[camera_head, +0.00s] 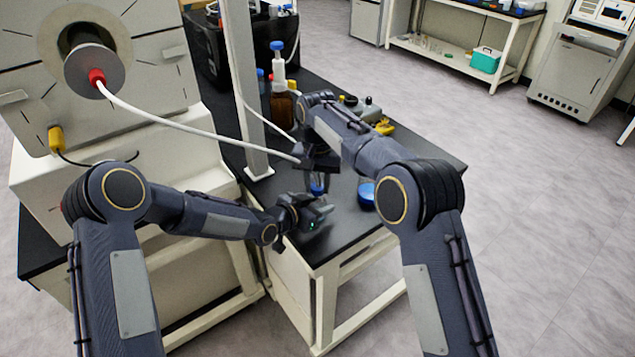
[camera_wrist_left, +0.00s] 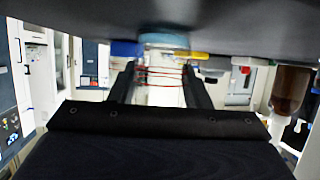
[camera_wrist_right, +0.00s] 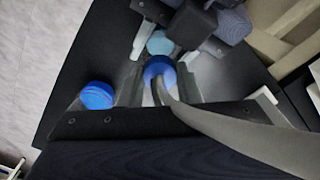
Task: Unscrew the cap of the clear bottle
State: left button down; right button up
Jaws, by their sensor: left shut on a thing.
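The clear bottle (camera_wrist_left: 160,92), marked with red lines, stands between the fingers of my left gripper (camera_wrist_left: 160,85), which is shut on it. In the head view my left gripper (camera_head: 312,213) reaches in low from the left, near the table edge. A blue cap (camera_wrist_right: 160,70) lies between the fingers of my right gripper (camera_wrist_right: 160,82); it also shows in the head view (camera_head: 318,187). My right gripper (camera_head: 318,165) points down from above. Its fingers look apart on both sides of the cap, with no clear contact. A pale teal round part (camera_wrist_right: 160,43) shows beyond the cap. The bottle's body is mostly hidden in the head view.
A second blue-topped item (camera_head: 366,193) stands right of my grippers on the black table (camera_head: 425,155). A white hose (camera_head: 200,133) runs from the freeze dryer port to near my right gripper and crosses its wrist view. A brown bottle (camera_head: 281,105) stands behind.

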jog(key=shift+c, duration=0.7)
jog(key=n, duration=0.6)
jog(key=shift+r, duration=0.25)
jog(key=shift+r, duration=0.9)
jog(key=shift+r, duration=2)
pick_arm(q)
jog(key=c, duration=0.7)
grip_release()
